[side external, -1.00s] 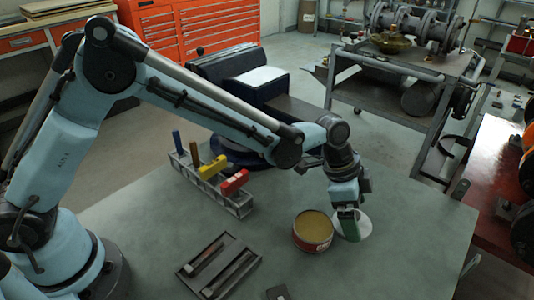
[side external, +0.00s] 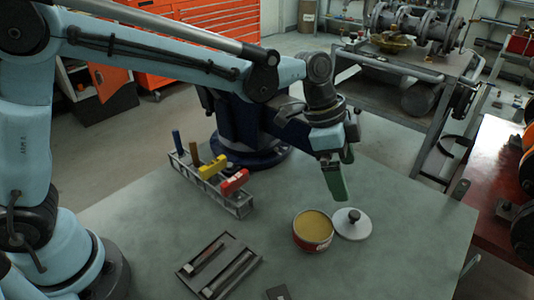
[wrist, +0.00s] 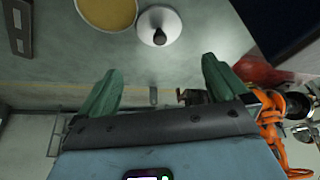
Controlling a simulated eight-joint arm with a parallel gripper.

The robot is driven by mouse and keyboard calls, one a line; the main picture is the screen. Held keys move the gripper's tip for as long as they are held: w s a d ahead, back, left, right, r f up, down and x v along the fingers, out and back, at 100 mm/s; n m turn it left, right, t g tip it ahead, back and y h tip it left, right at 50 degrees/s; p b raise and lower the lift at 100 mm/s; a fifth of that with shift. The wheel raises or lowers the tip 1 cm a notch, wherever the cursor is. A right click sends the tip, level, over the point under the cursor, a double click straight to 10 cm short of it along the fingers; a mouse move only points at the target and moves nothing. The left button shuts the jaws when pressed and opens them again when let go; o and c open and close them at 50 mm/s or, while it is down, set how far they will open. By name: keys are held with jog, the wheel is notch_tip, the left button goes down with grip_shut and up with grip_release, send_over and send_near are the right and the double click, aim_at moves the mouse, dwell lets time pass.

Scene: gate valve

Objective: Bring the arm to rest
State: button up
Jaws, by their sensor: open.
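My gripper (side external: 336,192) is raised above the table, up and left of the tin's lid. In the wrist view its two green fingers (wrist: 160,90) are spread wide with nothing between them. An open round tin (side external: 313,230) with yellowish contents stands on the table (side external: 400,235). It also shows at the top of the wrist view (wrist: 108,10). Its white lid (side external: 352,224), with a dark knob, lies flat beside the tin on its right. The lid also shows in the wrist view (wrist: 159,26), apart from the fingers.
A grey rack (side external: 238,203) holds blue, yellow and red-handled pieces at the table's left middle. A tray (side external: 218,266) with metal bars lies in front. A dark machine with a blue base (side external: 255,160) stands behind. A metal cart (side external: 400,65) stands beyond the table.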

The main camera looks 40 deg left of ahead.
jog(key=s+a+n+t+y, duration=0.1)
jog(key=s+a+n, duration=0.3)
jog(key=a, duration=0.4)
jog(key=s+a+r+n+t+y, duration=0.1)
jog(key=s+a+n+t, duration=0.1)
jog(key=s+a+n, duration=0.3)
jog(key=s+a+r+n+t+y, duration=0.1)
jog(key=s+a+n, duration=0.3)
jog(key=a, duration=0.6)
jog(key=shift+s+a+t+y, duration=0.4)
jog(key=shift+s+t+y, duration=0.2)
jog(key=shift+s+t, duration=0.1)
jog(key=shift+w+r, duration=0.1)
jog(key=w+a+r+g, duration=0.3)
jog(key=a+r+g, duration=0.4)
jog(key=a+r, duration=0.75)
notch_tip(320, 180, down, 10)
jog(key=shift+r, duration=0.15)
